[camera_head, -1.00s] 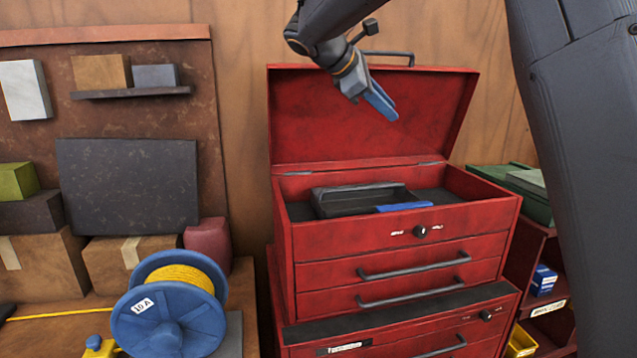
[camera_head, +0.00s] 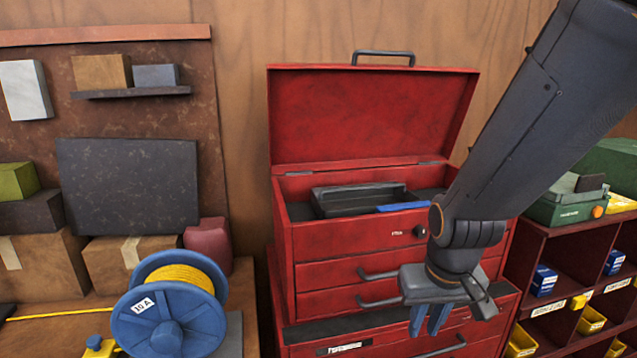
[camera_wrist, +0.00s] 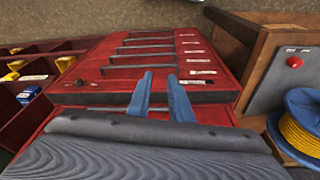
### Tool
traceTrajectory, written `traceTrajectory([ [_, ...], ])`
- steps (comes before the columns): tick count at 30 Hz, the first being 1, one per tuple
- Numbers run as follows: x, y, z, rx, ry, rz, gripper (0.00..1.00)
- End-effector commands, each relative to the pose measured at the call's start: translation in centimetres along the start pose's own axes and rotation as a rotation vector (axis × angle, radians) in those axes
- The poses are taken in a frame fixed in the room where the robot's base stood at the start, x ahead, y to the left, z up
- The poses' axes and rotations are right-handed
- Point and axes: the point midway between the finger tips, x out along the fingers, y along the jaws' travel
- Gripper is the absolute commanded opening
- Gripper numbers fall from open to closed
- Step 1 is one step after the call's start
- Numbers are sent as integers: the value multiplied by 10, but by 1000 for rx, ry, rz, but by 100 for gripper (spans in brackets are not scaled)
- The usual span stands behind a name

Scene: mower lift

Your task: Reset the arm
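My gripper (camera_head: 430,318) hangs in front of the red tool chest (camera_head: 300,240), with its two blue fingers pointing down. In the wrist view the fingers of my gripper (camera_wrist: 160,95) stand a little apart with nothing between them. The chest's lid (camera_head: 370,115) is raised. Inside its top lies a black tray (camera_head: 335,204), with a blue item (camera_head: 403,207) at its front right edge. My arm hides part of the chest's right side.
A blue reel with yellow cord (camera_head: 165,310) stands on the bench at left. At right, a red shelf (camera_head: 530,270) holds yellow bins and blue boxes, with a green case (camera_head: 565,208) on top. Boxes fill the back left. Low drawers (camera_wrist: 150,50) show in the wrist view.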

Motion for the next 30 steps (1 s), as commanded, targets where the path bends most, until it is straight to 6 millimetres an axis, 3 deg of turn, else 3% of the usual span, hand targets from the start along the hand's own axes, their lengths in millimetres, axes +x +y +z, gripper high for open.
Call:
traceTrajectory([
  [1,3,2,14,57,0,-6,19],
  [18,86,-1,26,35,-88,-7,19],
  [22,95,-1,29,35,-101,-7,19],
  [30,95,-1,30,34,-105,-8,19],
])
